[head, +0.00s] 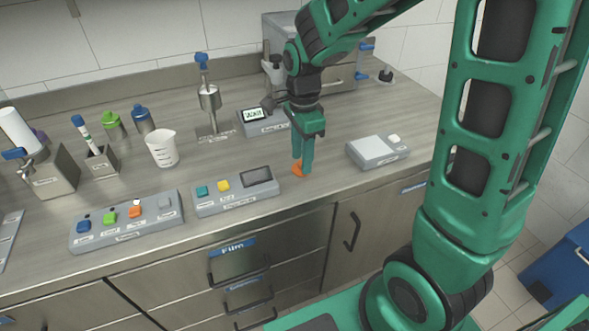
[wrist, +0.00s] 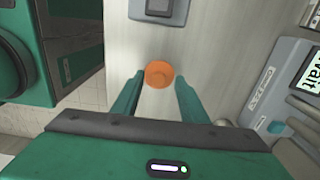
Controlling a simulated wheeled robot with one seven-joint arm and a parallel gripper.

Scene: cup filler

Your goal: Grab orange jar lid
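The orange jar lid (head: 298,170) lies on the grey counter near its front edge, just below my gripper's fingertips. In the wrist view the round orange lid (wrist: 159,74) sits between and slightly beyond the tips of the two green fingers. My gripper (head: 302,160) points down over the lid, and its fingers partly hide it in the head view. In the wrist view my gripper (wrist: 158,86) is open, with a gap on both sides of the lid. I cannot tell the exact height of the fingertips above the counter.
A button panel with a dark screen (head: 237,191) stands left of the lid. A grey scale (head: 376,151) stands to the right. A device reading "Wait" (head: 262,122) stands behind. A white beaker (head: 161,148) is farther left. The counter around the lid is bare.

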